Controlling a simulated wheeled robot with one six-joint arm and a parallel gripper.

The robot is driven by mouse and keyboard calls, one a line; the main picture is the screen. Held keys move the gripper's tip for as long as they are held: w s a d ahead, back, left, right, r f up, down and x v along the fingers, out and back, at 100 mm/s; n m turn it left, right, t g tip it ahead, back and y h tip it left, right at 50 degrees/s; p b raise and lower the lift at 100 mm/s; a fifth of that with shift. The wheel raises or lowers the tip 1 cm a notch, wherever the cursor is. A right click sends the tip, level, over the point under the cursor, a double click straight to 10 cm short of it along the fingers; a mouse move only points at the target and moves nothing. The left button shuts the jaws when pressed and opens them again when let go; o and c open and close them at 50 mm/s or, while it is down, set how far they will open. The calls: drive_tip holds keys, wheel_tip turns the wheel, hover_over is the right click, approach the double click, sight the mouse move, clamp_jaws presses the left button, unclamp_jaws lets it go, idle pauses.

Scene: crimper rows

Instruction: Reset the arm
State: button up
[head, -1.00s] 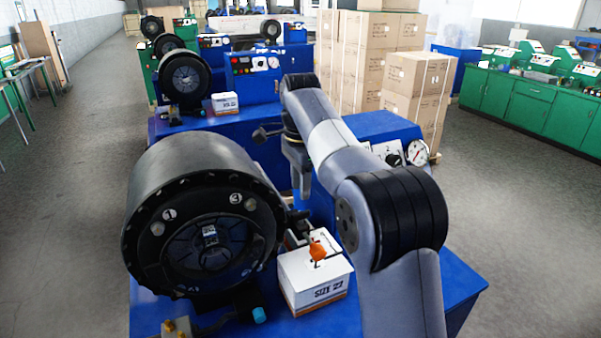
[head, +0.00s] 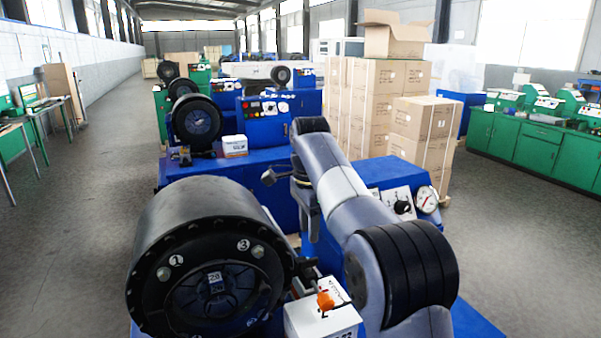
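My arm reaches up from the lower right, bends at a black-banded elbow, and its far end points down. My gripper (head: 312,222) hangs behind and above the white box (head: 322,321), small and dark against the blue machine. Its fingers are too unclear to tell open from shut. I see nothing clearly held in it. An orange-topped piece (head: 326,300) is on or at the white box, apart from the gripper.
A large black crimper head (head: 205,262) stands left of the arm. A blue machine housing with a gauge (head: 427,199) is behind the elbow. More crimpers (head: 195,121), stacked cartons (head: 375,100) and green cabinets (head: 540,145) stand farther back. The left aisle floor is clear.

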sight(309, 260)
wheel_tip(309, 260, down, 9)
drive_tip(key=shift+r, duration=0.15)
drive_tip(key=shift+r, duration=0.1)
idle(0.4)
